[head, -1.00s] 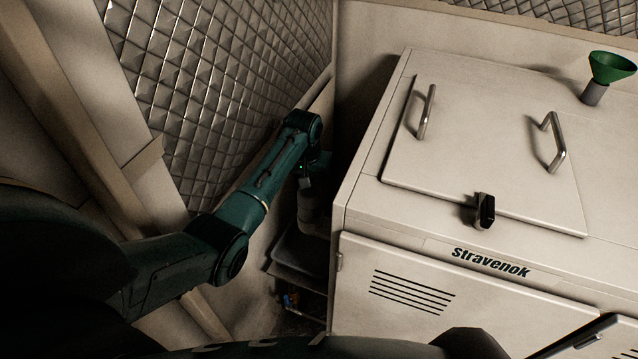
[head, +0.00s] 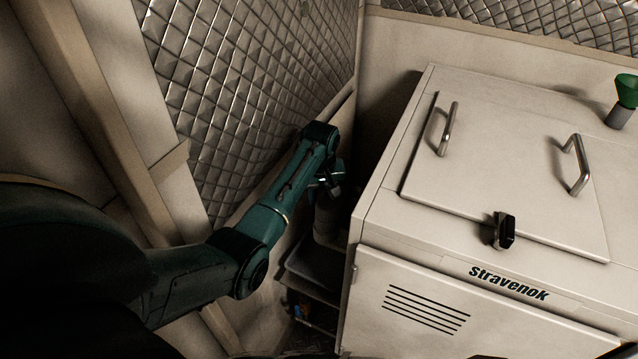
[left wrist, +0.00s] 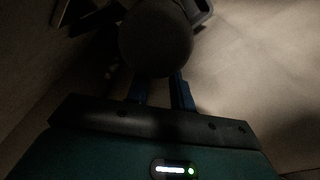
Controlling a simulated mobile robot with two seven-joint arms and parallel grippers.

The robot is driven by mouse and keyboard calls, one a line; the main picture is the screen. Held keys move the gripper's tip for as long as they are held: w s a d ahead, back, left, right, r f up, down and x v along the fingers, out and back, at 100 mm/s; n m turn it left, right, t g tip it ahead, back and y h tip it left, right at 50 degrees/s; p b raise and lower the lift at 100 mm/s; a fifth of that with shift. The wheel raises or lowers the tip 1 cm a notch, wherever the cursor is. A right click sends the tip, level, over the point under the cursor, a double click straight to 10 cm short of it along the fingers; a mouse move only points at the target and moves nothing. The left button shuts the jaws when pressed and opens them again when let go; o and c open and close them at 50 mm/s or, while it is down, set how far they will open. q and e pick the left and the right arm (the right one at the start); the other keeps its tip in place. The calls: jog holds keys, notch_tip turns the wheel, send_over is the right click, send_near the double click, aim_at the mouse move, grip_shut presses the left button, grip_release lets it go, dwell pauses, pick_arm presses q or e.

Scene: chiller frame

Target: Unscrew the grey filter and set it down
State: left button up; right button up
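My left gripper (head: 330,184) is low in the gap between the quilted wall and the left side of the white chiller cabinet. A grey cylinder (head: 325,222), likely the grey filter, stands upright just below it over a dark tray. In the left wrist view a dark round body (left wrist: 155,38), likely the same filter, lies directly ahead between and over the tips of my two blue fingers (left wrist: 160,92). The fingers stand apart. The dark body hides their tips, so I cannot tell whether they press on it. My right gripper is not in view.
A dark tray (head: 312,268) lies in the gap. The quilted wall (head: 250,80) bounds the left.

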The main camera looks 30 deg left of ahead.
pick_arm(q)
notch_tip(320, 180, up, 12)
jog(key=s+d, duration=0.1)
jog(key=shift+s+r, duration=0.15)
jog(key=shift+r, duration=0.05)
